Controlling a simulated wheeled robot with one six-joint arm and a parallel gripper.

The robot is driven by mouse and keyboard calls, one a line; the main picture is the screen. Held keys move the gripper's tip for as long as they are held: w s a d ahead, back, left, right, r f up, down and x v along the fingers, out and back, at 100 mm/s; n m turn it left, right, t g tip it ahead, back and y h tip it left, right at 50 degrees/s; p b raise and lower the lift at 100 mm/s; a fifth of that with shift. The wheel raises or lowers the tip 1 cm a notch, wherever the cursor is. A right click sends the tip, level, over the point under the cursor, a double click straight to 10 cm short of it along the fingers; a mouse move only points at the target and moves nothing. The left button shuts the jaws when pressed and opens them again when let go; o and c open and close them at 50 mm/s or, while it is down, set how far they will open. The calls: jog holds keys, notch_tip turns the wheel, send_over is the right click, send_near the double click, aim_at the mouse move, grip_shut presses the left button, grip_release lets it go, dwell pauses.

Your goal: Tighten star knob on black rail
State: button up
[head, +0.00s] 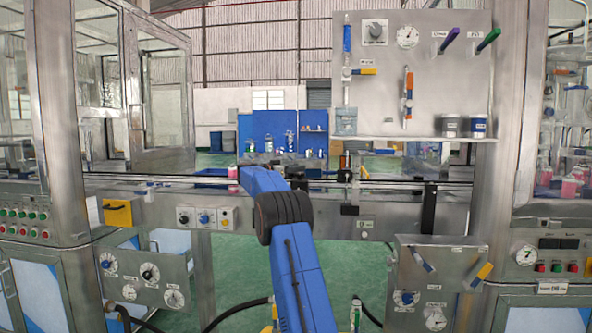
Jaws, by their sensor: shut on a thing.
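My blue arm rises from the bottom centre to the conveyor line, and its dark wrist parts cross in front of the rail there. My gripper (335,175) is small and dark at this distance. It is shut at a small black star knob (346,176) at the conveyor's front edge. The fingertips and the knob's outline blur together, so I cannot make out how the fingers sit on it. The black rail (400,183) runs along the front of the conveyor, left and right of the knob. My arm hides part of the rail to the left.
A black vertical bracket (428,208) stands on the conveyor front to the right. A grey button box (205,217) is left of my arm. Gauge panels (146,277) and (440,283) stand low on both sides. A grey valve board (420,70) rises behind.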

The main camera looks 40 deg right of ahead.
jog(key=o, duration=1)
jog(key=shift+o, duration=0.2)
jog(key=shift+a, duration=0.15)
jog(key=a, duration=1.7)
jog(key=shift+w, duration=0.15)
jog(key=shift+a, duration=0.1)
